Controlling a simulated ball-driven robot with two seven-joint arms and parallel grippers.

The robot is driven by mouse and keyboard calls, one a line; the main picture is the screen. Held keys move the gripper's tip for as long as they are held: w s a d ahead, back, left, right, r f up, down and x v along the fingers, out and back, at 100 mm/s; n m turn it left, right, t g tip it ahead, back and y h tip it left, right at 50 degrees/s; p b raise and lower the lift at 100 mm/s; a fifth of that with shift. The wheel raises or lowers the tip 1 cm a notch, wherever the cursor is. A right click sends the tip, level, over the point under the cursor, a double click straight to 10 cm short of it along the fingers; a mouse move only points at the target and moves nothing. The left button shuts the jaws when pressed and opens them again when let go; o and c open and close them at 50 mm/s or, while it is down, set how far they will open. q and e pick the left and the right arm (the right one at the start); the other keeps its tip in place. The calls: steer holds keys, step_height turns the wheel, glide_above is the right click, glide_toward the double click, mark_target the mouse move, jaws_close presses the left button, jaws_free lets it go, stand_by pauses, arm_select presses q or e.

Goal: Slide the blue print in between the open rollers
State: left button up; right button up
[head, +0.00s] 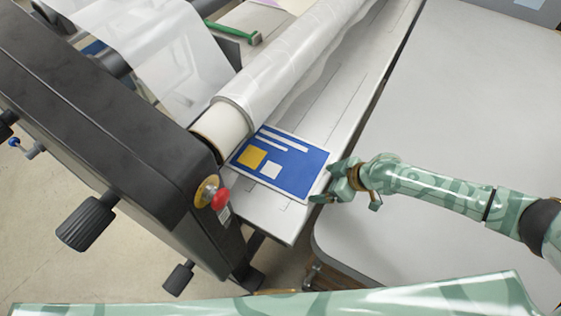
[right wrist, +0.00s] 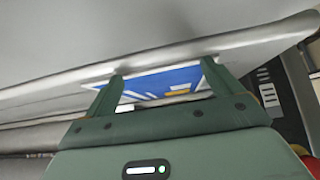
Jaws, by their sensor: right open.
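The blue print (head: 290,170) has a pale border, a yellow square, a white square and white bars. It lies flat on the pale feed table (head: 262,212) of the laminator, its far-left edge against or under the film-wrapped roller (head: 290,68). Whether it passes beneath the roller cannot be told. My right gripper (head: 325,182) is open at the print's right edge. In the right wrist view the open fingers (right wrist: 161,80) stand either side of the print (right wrist: 165,82), which shows between them; contact is unclear. My left gripper is not in view.
The laminator's black side housing (head: 120,125) carries a red stop button (head: 220,199) and black knobs (head: 86,222). A green-handled tool (head: 235,33) lies beyond the roller. A large grey table (head: 470,95) stands at the right, mostly clear.

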mark_target(307, 172)
steer(key=shift+w+d+f+b, duration=0.1)
steer(key=shift+w+d+b, duration=0.2)
steer(key=shift+w+b, duration=0.25)
steer(key=shift+w+d, duration=0.1)
steer(key=shift+w+a+b, duration=0.15)
steer(key=shift+w+a, duration=0.3)
steer(key=shift+a, duration=0.25)
steer(key=shift+w+a+b, duration=0.15)
steer(key=shift+w+a, duration=0.25)
steer(key=shift+a, duration=0.25)
stand_by(0.4)
steer(key=shift+w+a, duration=0.15)
steer(key=shift+a, duration=0.1)
steer(key=shift+w+a, duration=0.3)
steer(key=shift+a, duration=0.15)
steer(key=shift+d, duration=0.1)
stand_by(0.4)
steer(key=shift+d, duration=0.15)
